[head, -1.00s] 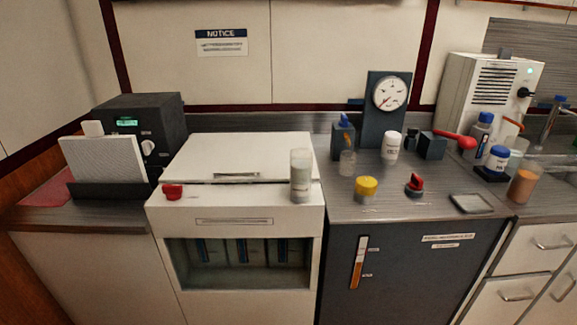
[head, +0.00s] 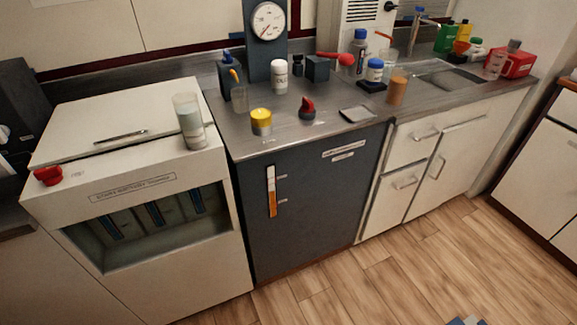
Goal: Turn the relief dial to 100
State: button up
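A yellow round knob (head: 261,122) and a red knob with a raised grip (head: 307,108) stand on the counter above the dark cabinet in the head view. Small labels lie near them, too small to read, so I cannot tell which one is the relief dial. A round white gauge (head: 268,21) with a red needle is mounted on a dark upright panel behind them. The needle points to the lower left; its numbers are unreadable.
A white machine (head: 110,165) stands left, with a red knob (head: 48,176) and a clear tumbler (head: 189,121) on top. A white-capped bottle (head: 280,77), red-handled valve (head: 335,59) and grey tray (head: 357,114) surround the knobs. Wooden floor (head: 400,265) lies open in front.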

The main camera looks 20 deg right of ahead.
aim_at(297, 59)
jog(key=i+j, duration=0.2)
jog(key=i, duration=0.3)
jog(key=i+j, duration=0.2)
jog(key=i, duration=0.3)
jog(key=z, duration=0.05)
